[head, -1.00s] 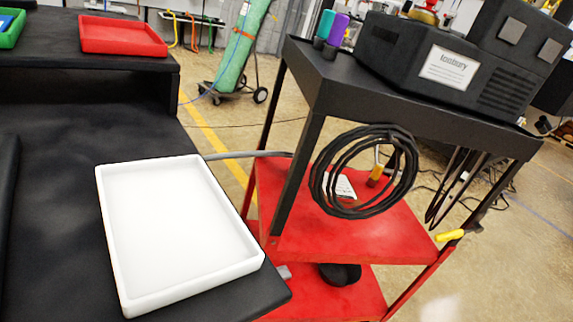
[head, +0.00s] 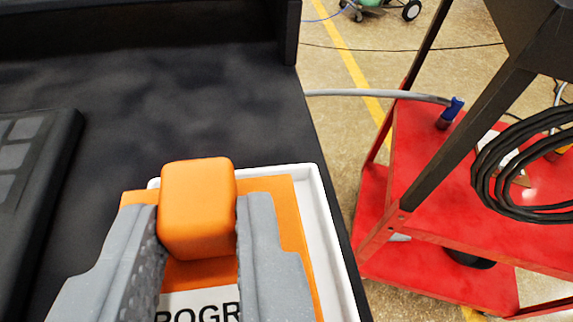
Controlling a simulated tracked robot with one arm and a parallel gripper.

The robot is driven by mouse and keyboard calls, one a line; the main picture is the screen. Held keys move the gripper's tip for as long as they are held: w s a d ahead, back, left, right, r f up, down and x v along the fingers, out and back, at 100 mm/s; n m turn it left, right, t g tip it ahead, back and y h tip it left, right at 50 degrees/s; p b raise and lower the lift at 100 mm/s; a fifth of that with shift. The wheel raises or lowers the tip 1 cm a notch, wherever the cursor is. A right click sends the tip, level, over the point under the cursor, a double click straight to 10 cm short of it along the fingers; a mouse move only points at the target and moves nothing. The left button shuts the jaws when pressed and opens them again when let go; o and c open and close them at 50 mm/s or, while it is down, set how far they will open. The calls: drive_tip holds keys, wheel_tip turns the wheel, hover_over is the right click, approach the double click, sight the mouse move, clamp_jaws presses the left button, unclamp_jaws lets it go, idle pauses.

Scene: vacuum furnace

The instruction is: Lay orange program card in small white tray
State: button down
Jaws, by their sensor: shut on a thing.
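My gripper (head: 198,235) is shut on the block, one grey finger on each side. The small white tray (head: 335,245) lies below and behind the card on the black table. Its right wall and part of its far rim show. The card covers most of the tray and its left edge reaches past the tray's far left corner in the picture. I cannot tell whether the card touches the tray floor.
A dark panel with grey keys (head: 25,170) lies on the table at left. The black table (head: 200,100) is clear beyond the tray. A red cart (head: 440,190) with a coiled black cable (head: 530,165) stands to the right, past the table's edge.

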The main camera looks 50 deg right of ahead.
drive_tip(key=shift+w+d, duration=0.35)
drive_tip(key=shift+d, duration=0.4)
drive_tip(key=shift+f+b, duration=0.6)
drive_tip(key=shift+f, duration=1.15)
drive_tip(key=shift+f, duration=0.15)
drive_tip(key=c, duration=1.3)
unclamp_jaws()
drive_tip(key=shift+o, duration=0.2)
